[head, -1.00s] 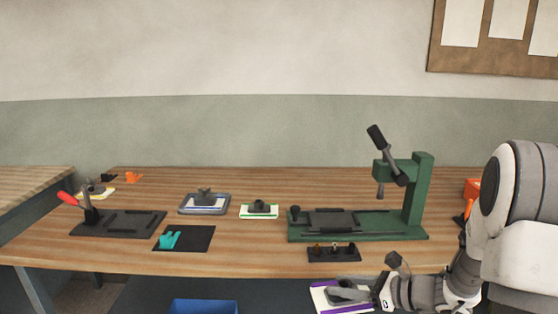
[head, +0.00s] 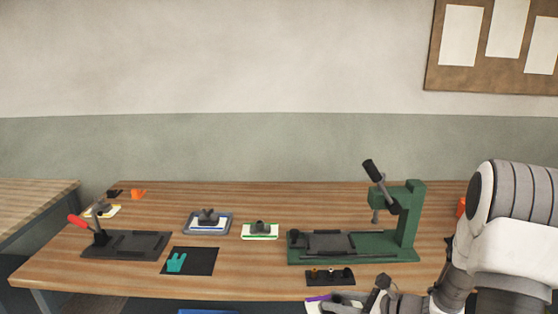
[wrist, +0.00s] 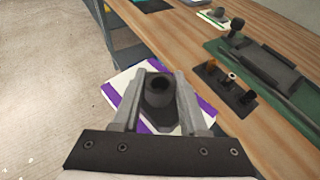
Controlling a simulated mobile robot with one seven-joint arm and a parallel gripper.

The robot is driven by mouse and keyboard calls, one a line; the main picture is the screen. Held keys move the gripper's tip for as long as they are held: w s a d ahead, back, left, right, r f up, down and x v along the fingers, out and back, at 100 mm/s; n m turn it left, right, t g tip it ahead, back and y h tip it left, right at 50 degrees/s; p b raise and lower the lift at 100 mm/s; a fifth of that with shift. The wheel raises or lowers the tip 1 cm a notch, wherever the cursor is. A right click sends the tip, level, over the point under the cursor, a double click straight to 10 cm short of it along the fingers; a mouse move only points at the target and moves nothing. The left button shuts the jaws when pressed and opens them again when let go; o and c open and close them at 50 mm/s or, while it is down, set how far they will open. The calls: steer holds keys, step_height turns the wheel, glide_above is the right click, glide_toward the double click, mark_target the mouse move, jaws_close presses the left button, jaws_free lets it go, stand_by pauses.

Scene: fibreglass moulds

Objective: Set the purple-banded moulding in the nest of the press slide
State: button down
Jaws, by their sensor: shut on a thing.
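The purple-banded moulding (wrist: 127,85) is a white plate with purple bands and a dark grey raised socket. My gripper (wrist: 158,90) is shut on that socket in the wrist view. In the head view the moulding (head: 318,305) shows at the bottom edge, partly cut off, in front of the table's front edge, with my gripper (head: 362,306) at its right. The green press (head: 412,225) stands on the right of the table. Its dark slide (head: 330,242) lies on the left part of the green base; the nest looks empty. The slide (wrist: 268,62) also shows at upper right in the wrist view.
A black holder with small pegs (head: 330,277) stands in front of the press, near the table edge. A green-banded moulding (head: 260,231), a grey tray with a blue-banded moulding (head: 231,217), a black mat with teal gloves (head: 205,262) and a red-handled clamp fixture (head: 125,245) stand left.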

steer(key=shift+a+r, duration=0.1)
steer(key=shift+r, duration=0.05)
steer(key=shift+w+a+r+m+t+h, duration=0.1)
steer(key=shift+w+a+m+t+h, duration=0.1)
steer(key=shift+a+m+t+h, duration=0.3)
steer(key=shift+w+d+m+t+h, duration=0.15)
steer(key=shift+m+t+h, duration=0.35)
steer(key=shift+m+t, duration=0.3)
steer(key=shift+s+d+m+t+h, duration=0.15)
steer(key=shift+m+t+h, duration=0.1)
steer(key=shift+m+h, duration=0.25)
steer(key=shift+s+d+m+t+h, duration=0.1)
steer(key=shift+m+t+h, duration=0.15)
steer(key=shift+m+h, duration=0.25)
steer(key=shift+s+d+f, duration=0.1)
steer(key=shift+d+f, duration=0.1)
steer(key=shift+d, duration=0.15)
